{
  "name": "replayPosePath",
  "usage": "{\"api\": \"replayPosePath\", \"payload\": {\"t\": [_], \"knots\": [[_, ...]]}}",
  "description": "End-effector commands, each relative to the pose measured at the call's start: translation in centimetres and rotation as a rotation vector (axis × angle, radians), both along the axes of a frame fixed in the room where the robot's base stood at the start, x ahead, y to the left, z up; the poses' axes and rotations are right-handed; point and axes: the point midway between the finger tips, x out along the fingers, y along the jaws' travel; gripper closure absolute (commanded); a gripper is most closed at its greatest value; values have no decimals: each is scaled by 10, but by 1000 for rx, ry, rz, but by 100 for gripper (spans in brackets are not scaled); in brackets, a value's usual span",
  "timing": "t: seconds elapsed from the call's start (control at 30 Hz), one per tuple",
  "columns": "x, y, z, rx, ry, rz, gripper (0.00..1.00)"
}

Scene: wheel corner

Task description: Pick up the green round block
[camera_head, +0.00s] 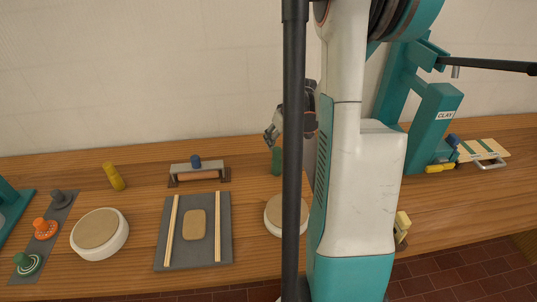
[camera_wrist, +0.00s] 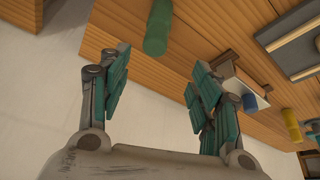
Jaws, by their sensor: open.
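The green round block (camera_head: 276,161) is a small green cylinder near the back of the wooden table, just left of my arm. In the wrist view the green round block (camera_wrist: 158,27) shows at the top, ahead of the fingers and roughly between their lines. Its upper edge is cut off by the frame there. My gripper (camera_wrist: 160,78) is open, with nothing between its fingers.
A round board (camera_head: 273,222) is in front, partly hidden. A grey slab (camera_head: 163,255) lies front left. A teal clay press (camera_head: 428,125) stands right. The wall is close behind.

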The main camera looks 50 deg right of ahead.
Motion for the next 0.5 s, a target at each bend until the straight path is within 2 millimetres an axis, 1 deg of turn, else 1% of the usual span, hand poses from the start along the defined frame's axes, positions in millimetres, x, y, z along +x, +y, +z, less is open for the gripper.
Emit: {"api": "replayPosePath", "payload": {"t": [0.07,0.17,0.4,0.5], "knots": [[-7,-6,-5,14,4,-8,42],[-8,-8,-15,21,7,-7,42],[8,-13,-57,19,6,-6,42],[14,-15,-72,19,6,-6,42]]}}
